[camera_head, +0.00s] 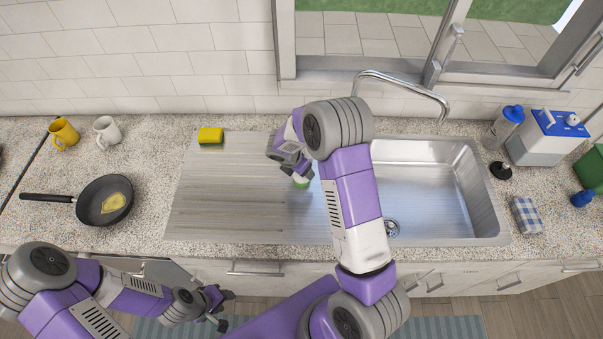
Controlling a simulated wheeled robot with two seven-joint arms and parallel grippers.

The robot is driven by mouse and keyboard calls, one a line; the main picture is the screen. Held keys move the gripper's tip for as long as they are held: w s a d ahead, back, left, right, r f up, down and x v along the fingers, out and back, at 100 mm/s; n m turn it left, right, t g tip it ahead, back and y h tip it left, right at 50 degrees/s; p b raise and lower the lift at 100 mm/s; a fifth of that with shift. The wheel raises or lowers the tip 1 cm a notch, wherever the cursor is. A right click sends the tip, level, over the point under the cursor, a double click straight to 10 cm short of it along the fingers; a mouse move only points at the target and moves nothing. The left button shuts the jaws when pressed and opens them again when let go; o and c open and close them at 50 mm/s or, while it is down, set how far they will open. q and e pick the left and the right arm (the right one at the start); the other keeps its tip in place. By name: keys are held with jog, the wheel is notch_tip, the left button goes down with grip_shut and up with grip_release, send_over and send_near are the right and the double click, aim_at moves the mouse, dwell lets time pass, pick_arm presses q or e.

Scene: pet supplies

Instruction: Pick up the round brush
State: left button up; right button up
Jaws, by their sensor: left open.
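A small green-and-white round thing (301,183), which looks like the round brush, is on or just above the steel drainboard by the basin's left edge. It is mostly hidden by my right gripper (291,170), which is right over it. I cannot tell whether the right fingers are closed on it. My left gripper (219,306) is open and empty, low in front of the counter's edge.
A yellow sponge (210,136) lies on the drainboard's back left. A frying pan (104,200) and two mugs (63,133) stand at left. The sink basin (440,195) has a faucet (400,86) behind it. A bottle (503,127), a blue-and-white container (548,137) and a checked cloth (526,214) are at right.

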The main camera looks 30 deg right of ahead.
jog(key=shift+d+f, duration=0.2)
jog(key=shift+f, duration=0.25)
jog(key=c, duration=1.1)
jog(key=shift+r, duration=0.1)
